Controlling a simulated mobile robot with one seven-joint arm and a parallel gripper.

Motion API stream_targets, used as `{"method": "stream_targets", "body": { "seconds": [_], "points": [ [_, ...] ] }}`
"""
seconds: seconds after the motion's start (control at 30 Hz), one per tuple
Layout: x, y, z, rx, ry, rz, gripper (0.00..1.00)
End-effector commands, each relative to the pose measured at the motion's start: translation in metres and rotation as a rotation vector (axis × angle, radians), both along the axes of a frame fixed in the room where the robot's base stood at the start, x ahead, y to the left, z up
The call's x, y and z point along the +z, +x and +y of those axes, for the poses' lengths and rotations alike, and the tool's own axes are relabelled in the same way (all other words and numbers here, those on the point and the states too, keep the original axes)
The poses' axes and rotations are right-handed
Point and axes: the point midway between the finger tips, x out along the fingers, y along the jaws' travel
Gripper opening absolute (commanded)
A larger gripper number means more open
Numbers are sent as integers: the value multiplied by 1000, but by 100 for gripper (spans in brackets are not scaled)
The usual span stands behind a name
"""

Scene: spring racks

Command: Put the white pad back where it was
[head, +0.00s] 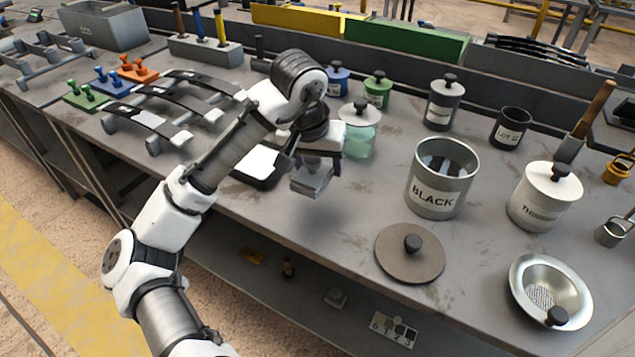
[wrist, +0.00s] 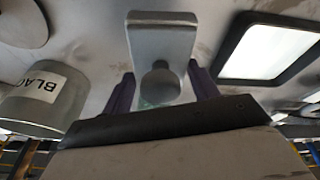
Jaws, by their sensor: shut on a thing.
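A black-framed tray with a white face (head: 256,168) lies on the bench just left of my gripper, and also shows in the wrist view (wrist: 268,50).
A pale green jar (head: 360,140) stands close behind my gripper. The open BLACK can (head: 440,190) and a flat lid (head: 409,253) are to the right. Curved springs on racks (head: 150,125) and green, blue and orange knobbed blocks (head: 112,82) are to the left.

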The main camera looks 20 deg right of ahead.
Motion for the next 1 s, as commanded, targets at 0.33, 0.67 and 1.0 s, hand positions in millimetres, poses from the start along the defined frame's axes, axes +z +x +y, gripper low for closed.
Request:
{"method": "stream_targets", "body": {
  "seconds": [0.33, 0.67, 1.0],
  "points": [
    [-40, 0, 1, 2, 1, 1, 41],
    [-54, 0, 0, -1, 0, -2, 41],
    [-56, 0, 0, -1, 1, -1, 79]
  ]
}}
